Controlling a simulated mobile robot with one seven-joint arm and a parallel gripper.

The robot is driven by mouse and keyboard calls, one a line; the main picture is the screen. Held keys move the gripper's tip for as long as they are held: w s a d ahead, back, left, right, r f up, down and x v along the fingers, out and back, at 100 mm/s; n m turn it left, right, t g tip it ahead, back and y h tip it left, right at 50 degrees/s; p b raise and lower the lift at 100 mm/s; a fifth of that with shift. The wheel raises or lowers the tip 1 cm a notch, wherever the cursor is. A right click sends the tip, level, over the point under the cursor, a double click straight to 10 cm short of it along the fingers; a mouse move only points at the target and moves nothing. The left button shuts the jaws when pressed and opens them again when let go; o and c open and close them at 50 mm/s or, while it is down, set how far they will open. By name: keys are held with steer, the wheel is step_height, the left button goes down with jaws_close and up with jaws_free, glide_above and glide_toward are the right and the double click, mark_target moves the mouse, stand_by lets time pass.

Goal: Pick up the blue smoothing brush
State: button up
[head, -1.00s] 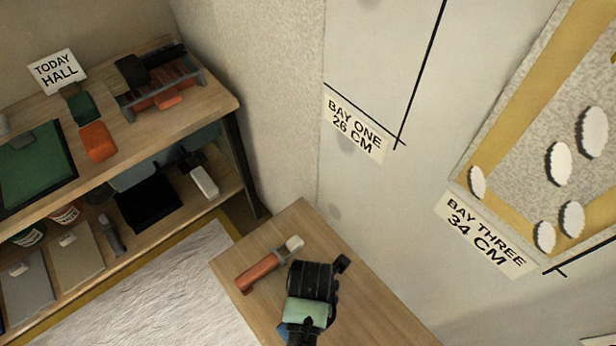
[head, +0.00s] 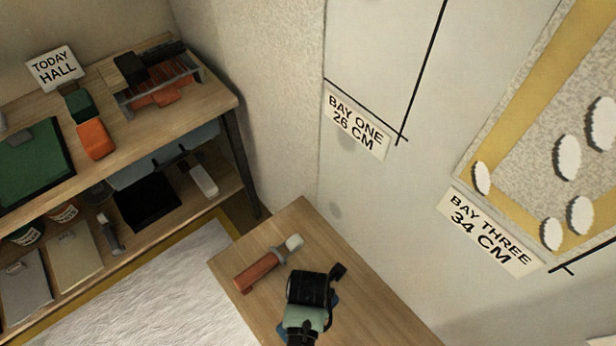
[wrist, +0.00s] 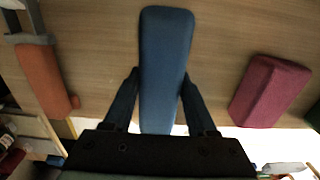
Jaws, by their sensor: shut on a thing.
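The blue smoothing brush (wrist: 165,50) is a long, rounded blue block in the middle of the wrist view, above the wooden table top. My gripper (wrist: 160,78) has one finger on each side of it and is shut on it, near its lower half. In the head view my wrist (head: 306,300) hides most of the brush, and only a small blue edge shows beside it. I cannot tell whether the brush touches the table.
An orange-handled tool (head: 262,270) with a grey and pale end lies left of my gripper on the small table (head: 375,310). A maroon block (wrist: 268,90) lies to the right in the wrist view. A shelf unit (head: 215,110) stands at left; the wall is behind the table.

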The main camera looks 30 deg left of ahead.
jaws_close()
steer(key=shift+r, duration=0.15)
step_height(320, 180, up, 10)
steer(key=shift+f+p, duration=0.1)
steer(key=shift+p, duration=1.15)
